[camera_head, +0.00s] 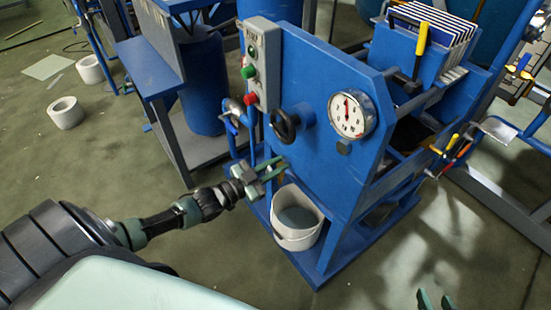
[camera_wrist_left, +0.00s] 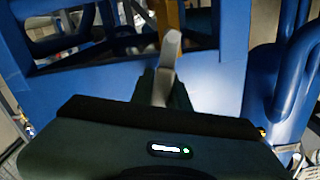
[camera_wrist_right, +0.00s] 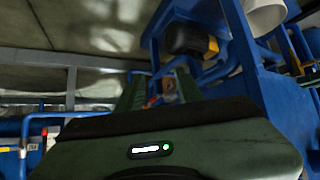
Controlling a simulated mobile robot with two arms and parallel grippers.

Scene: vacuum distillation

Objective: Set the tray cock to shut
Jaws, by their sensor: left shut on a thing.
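The tray cock shows in the left wrist view as a pale grey lever (camera_wrist_left: 171,48) with a brass-coloured part (camera_wrist_left: 170,14) beyond it. My left gripper (camera_head: 275,169) is at the lower front of the blue press, above the white bucket. It is shut on the lever, which stands between its fingers in the left wrist view (camera_wrist_left: 165,85). In the head view the cock is hidden by the gripper or too small to make out. My right gripper (camera_head: 435,301) is at the bottom right of the head view, its fingertips apart with nothing between them.
The white bucket (camera_head: 284,238) stands on the press base just below my left gripper. The blue panel (camera_head: 318,108) carries a gauge (camera_head: 352,114), a black handwheel (camera_head: 285,124) and a grey button box (camera_head: 262,68). Blue pipes run left of the gripper.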

